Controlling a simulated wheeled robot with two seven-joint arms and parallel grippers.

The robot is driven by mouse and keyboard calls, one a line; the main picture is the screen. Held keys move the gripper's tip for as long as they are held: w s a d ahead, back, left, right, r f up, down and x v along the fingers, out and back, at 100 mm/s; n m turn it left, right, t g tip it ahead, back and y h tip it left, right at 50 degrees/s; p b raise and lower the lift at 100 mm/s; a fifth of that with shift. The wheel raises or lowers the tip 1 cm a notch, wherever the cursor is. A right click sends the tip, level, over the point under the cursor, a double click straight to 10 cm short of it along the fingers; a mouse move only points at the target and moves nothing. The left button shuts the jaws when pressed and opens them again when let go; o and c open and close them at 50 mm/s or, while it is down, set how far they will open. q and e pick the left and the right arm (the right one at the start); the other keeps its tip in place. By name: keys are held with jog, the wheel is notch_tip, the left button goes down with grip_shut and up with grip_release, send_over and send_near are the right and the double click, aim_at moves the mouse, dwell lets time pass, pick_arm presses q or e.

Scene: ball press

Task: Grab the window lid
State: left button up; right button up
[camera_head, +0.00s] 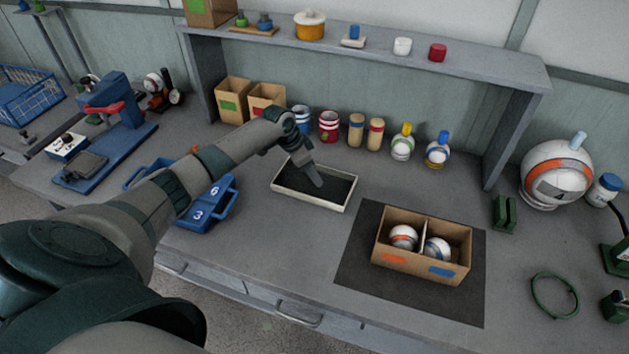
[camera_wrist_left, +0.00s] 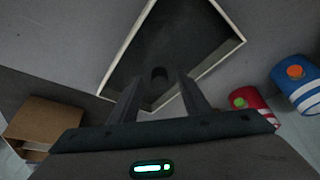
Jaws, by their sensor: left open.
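A shallow tray (camera_head: 352,196) with a pale rim and dark inside lies on the bench. It also shows in the left wrist view (camera_wrist_left: 222,58). My left gripper (camera_head: 317,183) points down over the tray; its two fingers are apart in the left wrist view (camera_wrist_left: 158,84). A small dark rounded piece (camera_wrist_left: 160,73) shows between the fingertips against the dark tray. I cannot tell whether it is the window lid or whether the fingers touch it. No window lid stands out clearly elsewhere. My right gripper is not in view.
A cardboard box (camera_head: 421,263) with two balls sits on a dark mat (camera_head: 365,250) right of the tray. A blue numbered carrier (camera_head: 207,208) is left, partly behind my arm. Striped cans (camera_head: 329,127) and bottles stand behind. A large ball (camera_head: 557,172) is far right.

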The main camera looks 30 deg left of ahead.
pick_arm(q)
grip_shut()
jog(key=shift+r, duration=0.1)
notch_tip(320, 180, up, 10)
jog(key=b, duration=0.3)
dwell(0.5)
dwell(0.4)
